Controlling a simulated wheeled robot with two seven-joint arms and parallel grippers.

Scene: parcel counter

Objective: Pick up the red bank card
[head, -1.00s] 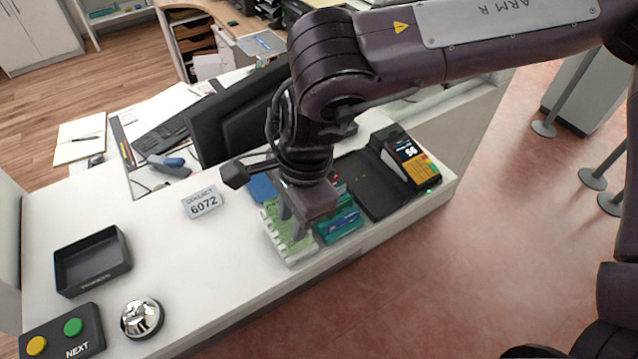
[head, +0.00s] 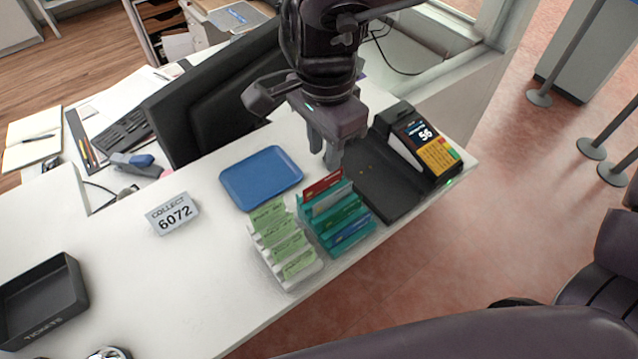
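The red bank card (head: 323,184) stands in the rear slot of a teal card rack (head: 311,233) on the white counter, its upper part showing above the rack. Other cards, green and blue, stand in the slots in front of it. My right gripper (head: 324,158) hangs just above and behind the red card, fingers pointing down. Its two fingers look apart, with nothing between them. It does not appear to touch the card. My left gripper is not in view.
A white rack of green slips (head: 285,279) stands left of the teal rack. A blue tray (head: 237,196) lies behind it. A card terminal (head: 432,148) and black pad (head: 385,203) are at right. A monitor (head: 190,123) stands behind; a number sign (head: 172,214) is at left.

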